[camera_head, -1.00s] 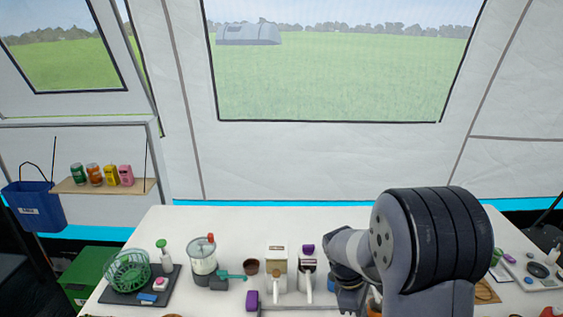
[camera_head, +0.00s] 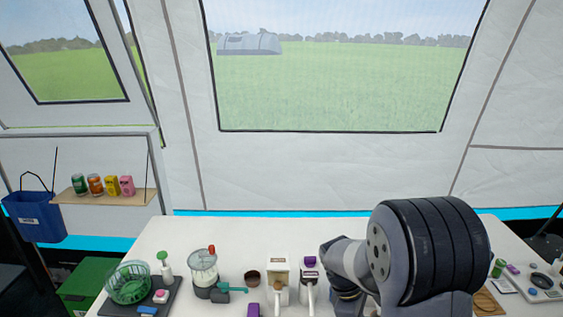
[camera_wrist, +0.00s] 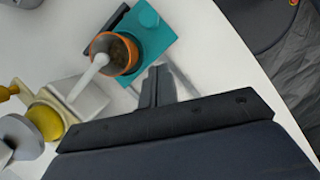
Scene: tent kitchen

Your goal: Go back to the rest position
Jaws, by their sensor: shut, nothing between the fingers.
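My gripper (camera_wrist: 156,86) shows in the wrist view with its two narrow dark fingers together and nothing between them. It is over the white table (camera_wrist: 205,70), just beside an orange-rimmed cup (camera_wrist: 129,66) with brown contents. I cannot tell how high it is above the table. In the head view my folded arm stands at the right front of the white table (camera_head: 190,230), and the gripper itself is hidden behind or below it.
A white device with a yellow part (camera_wrist: 46,121) is at lower left. On the table stand a green basket (camera_head: 129,283), a glass-jar grinder (camera_head: 203,268) and dispensers (camera_head: 277,278). A shelf (camera_head: 105,196) holds several cans and cartons.

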